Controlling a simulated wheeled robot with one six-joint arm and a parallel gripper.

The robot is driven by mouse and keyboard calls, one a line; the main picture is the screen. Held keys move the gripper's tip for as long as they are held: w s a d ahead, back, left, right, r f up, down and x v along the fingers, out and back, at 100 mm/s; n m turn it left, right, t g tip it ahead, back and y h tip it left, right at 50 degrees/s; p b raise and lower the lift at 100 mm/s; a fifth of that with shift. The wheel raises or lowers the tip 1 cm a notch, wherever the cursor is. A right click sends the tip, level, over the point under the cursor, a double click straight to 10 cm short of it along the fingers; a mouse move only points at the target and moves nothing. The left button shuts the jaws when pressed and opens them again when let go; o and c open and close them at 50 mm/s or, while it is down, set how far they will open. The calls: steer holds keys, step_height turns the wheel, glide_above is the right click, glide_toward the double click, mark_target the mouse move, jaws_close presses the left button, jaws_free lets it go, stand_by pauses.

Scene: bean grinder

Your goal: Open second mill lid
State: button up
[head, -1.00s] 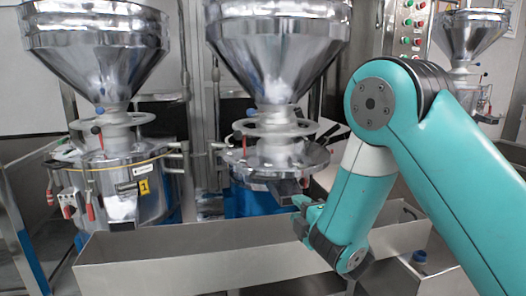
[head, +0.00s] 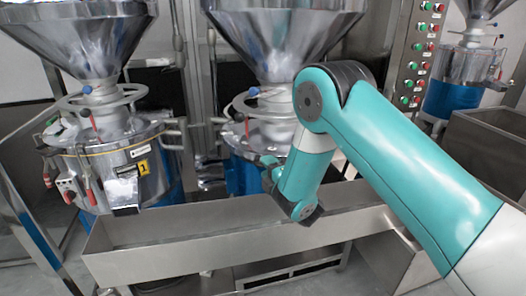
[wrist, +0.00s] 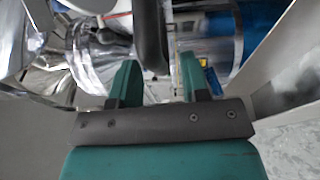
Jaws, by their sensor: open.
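The second mill (head: 240,172) stands in the middle of the head view, with a shiny hopper (head: 285,35) above it and a blue lower body. A handwheel (head: 240,105) circles the neck under the hopper. My arm hides most of the mill's right side and front, so its lid cannot be made out clearly. My gripper (head: 268,168) is in front of the mill, above the trough. In the wrist view my gripper (wrist: 160,78) has its two teal fingers apart. A dark upright bar (wrist: 150,35) shows beyond and between them; I cannot tell whether they touch it.
A long metal trough (head: 180,230) runs in front of the mills, below my gripper. The first mill (head: 115,165), marked 1, stands at left. A button panel (head: 420,55) and another mill (head: 452,95) are at right. A metal bin (head: 490,140) stands at the right edge.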

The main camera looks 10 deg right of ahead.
steer(key=shift+w+a+r, duration=0.1)
steer(key=shift+w, duration=0.65)
steer(key=shift+d, duration=0.2)
jaws_close()
steer(key=shift+a+f+b, duration=0.15)
steer(key=shift+f+b, duration=0.05)
steer(key=shift+b, duration=0.1)
